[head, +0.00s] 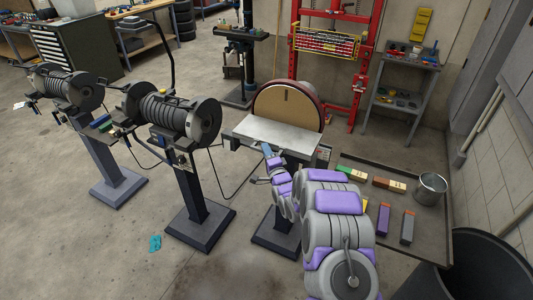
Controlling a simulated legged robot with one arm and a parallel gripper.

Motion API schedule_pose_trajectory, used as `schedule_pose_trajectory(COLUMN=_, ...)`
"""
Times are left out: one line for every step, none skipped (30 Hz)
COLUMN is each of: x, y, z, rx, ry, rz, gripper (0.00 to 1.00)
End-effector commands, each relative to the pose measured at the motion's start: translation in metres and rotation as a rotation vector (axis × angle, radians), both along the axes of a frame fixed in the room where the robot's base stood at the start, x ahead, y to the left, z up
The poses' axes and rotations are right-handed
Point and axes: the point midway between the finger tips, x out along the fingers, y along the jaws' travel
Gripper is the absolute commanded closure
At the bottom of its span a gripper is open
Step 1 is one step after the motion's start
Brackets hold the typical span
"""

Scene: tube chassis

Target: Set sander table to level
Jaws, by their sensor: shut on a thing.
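The disc sander stands in the middle of the head view, with a round tan disc (286,103) facing me. Its flat grey sander table (277,132) sticks out in front of the disc. From this angle I cannot tell exactly how far the table is tilted. My gripper (268,156) is at the front edge of the sander table, shut on it near the middle of that edge. My arm reaches up to it from the lower right. The fingertips are small here, and my arm hides part of the sander's stand.
A low tray (440,232) with blocks and a metal bucket (431,187) lies right. A black bin (485,265) fills the lower right corner. The floor at front left is mostly clear.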

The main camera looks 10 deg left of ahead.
Motion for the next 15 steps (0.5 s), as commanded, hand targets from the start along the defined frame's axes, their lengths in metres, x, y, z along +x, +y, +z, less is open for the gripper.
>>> schedule_pose_trajectory(x=0.0018, y=-0.0013, z=0.0051, rx=0.004, ry=-0.011, rz=-0.004, gripper=1.00)
schedule_pose_trajectory(x=0.0017, y=-0.0013, z=0.0052, rx=0.004, ry=-0.011, rz=-0.004, gripper=1.00)
schedule_pose_trajectory(x=0.0016, y=-0.0013, z=0.0053, rx=0.004, ry=-0.011, rz=-0.004, gripper=1.00)
schedule_pose_trajectory(x=0.0017, y=-0.0014, z=0.0053, rx=0.004, ry=-0.011, rz=-0.004, gripper=1.00)
schedule_pose_trajectory(x=0.0017, y=-0.0014, z=0.0054, rx=0.004, ry=-0.012, rz=-0.004, gripper=1.00)
schedule_pose_trajectory(x=0.0016, y=-0.0014, z=0.0055, rx=0.004, ry=-0.012, rz=-0.004, gripper=0.80)
schedule_pose_trajectory(x=0.0016, y=-0.0015, z=0.0055, rx=0.003, ry=-0.012, rz=-0.004, gripper=0.77)
schedule_pose_trajectory(x=0.0015, y=-0.0015, z=0.0054, rx=0.003, ry=-0.011, rz=-0.004, gripper=0.74)
schedule_pose_trajectory(x=0.0012, y=-0.0015, z=0.0049, rx=0.003, ry=-0.011, rz=-0.003, gripper=0.70)
schedule_pose_trajectory(x=0.0010, y=-0.0014, z=0.0047, rx=0.003, ry=-0.010, rz=-0.003, gripper=0.68)
schedule_pose_trajectory(x=0.0007, y=-0.0013, z=0.0043, rx=0.003, ry=-0.010, rz=-0.003, gripper=0.65)
schedule_pose_trajectory(x=0.0006, y=-0.0013, z=0.0041, rx=0.002, ry=-0.009, rz=-0.002, gripper=0.61)
schedule_pose_trajectory(x=0.0004, y=-0.0013, z=0.0040, rx=0.002, ry=-0.009, rz=-0.002, gripper=0.61)
schedule_pose_trajectory(x=0.0004, y=-0.0012, z=0.0037, rx=0.002, ry=-0.008, rz=-0.002, gripper=0.61)
schedule_pose_trajectory(x=0.0002, y=-0.0012, z=0.0035, rx=0.002, ry=-0.008, rz=-0.002, gripper=0.61)
